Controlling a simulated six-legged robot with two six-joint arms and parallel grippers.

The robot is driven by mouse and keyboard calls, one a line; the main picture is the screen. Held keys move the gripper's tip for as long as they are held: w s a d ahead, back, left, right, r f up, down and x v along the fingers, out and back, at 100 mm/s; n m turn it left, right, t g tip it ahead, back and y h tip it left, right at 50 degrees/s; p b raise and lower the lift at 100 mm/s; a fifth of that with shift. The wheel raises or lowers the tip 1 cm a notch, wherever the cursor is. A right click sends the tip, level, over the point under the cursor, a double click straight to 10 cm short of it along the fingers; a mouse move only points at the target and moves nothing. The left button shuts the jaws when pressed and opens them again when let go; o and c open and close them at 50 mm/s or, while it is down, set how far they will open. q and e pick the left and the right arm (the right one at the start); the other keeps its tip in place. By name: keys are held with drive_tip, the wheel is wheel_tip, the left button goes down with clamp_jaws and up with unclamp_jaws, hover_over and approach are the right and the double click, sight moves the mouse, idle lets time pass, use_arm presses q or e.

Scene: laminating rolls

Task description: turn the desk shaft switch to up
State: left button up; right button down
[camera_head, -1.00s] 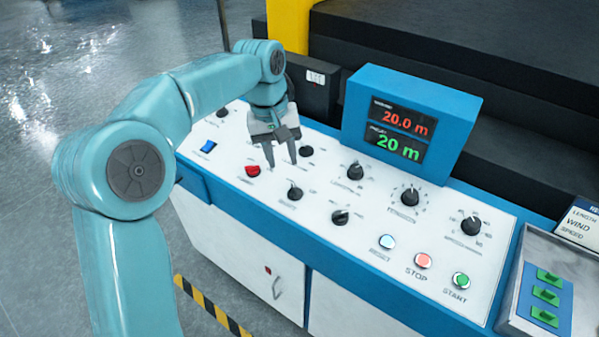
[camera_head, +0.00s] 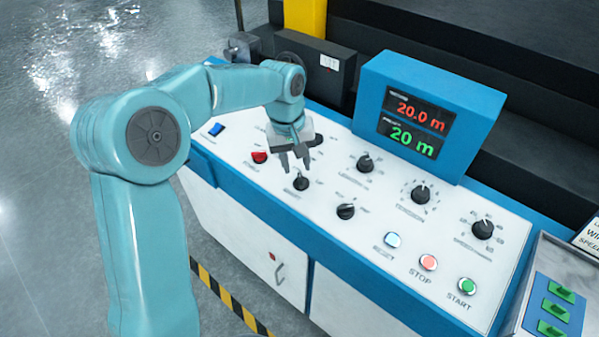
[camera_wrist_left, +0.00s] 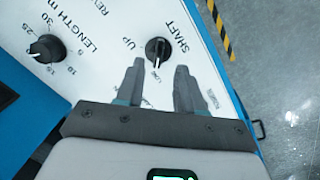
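The shaft switch (camera_head: 301,183) is a small black rotary knob on the white control panel (camera_head: 320,215). In the left wrist view the knob (camera_wrist_left: 157,50) sits beside the printed words SHAFT and UP, with a light mark on its top. I cannot tell for certain which label it points at. My left gripper (camera_head: 296,168) is above the panel, just behind the knob in the head view. Its two fingers are apart and empty. In the wrist view the knob lies beyond the gap between the fingertips (camera_wrist_left: 160,68), with no clear contact. My right gripper is out of view.
Another black selector (camera_head: 346,211) is close on the right. The length knob (camera_head: 365,163) and blue display box (camera_head: 428,105) stand farther right.

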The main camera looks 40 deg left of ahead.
sight(300, 178)
use_arm(q)
drive_tip(key=f, duration=0.4)
drive_tip(key=shift+w+d+f, duration=0.25)
drive_tip(key=shift+w+f, duration=0.05)
drive_tip(key=shift+s+d+r, duration=0.1)
drive_tip(key=shift+s, duration=0.05)
clamp_jaws()
